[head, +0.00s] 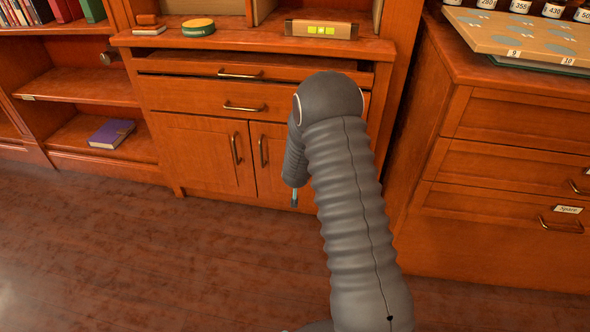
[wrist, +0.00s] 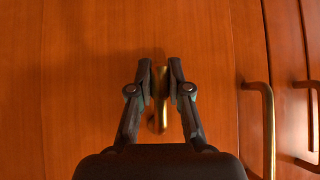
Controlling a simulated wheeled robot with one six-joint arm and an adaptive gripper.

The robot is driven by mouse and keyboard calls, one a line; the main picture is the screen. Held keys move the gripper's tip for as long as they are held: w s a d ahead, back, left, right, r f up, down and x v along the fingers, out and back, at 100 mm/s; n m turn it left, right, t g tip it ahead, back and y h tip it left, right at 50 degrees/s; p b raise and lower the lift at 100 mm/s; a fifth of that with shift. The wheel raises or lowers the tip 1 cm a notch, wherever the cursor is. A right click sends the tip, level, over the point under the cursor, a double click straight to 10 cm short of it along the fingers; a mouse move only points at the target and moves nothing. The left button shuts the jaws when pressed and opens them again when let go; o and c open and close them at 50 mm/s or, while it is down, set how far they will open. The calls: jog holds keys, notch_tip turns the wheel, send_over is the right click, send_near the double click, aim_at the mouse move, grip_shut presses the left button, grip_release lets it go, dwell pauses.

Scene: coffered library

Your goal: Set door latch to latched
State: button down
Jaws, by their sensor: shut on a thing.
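In the wrist view my gripper (wrist: 160,72) is shut on a small brass piece, which looks like the door latch (wrist: 159,88). The piece sits against a flat orange-brown wooden panel (wrist: 85,70) and runs up and down in the picture. Its lower end shows below the fingertips; the fingers cover part of its sides. Whether it is latched cannot be told. The wooden cabinet (head: 205,150) there has two lower doors with brass handles, and drawers above.
A brass handle (wrist: 268,130) stands close right of my gripper in the wrist view. In the head view, open shelves with a purple book (head: 111,132) are at left. A drawer chest (head: 505,165) stands at right. The wooden floor (head: 150,260) at front left is clear.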

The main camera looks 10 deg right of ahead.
jog(key=shift+d, duration=0.1)
dwell(0.3)
jog(key=c, duration=1.1)
grip_release()
jog(key=shift+r, duration=0.1)
jog(key=v, duration=1.2)
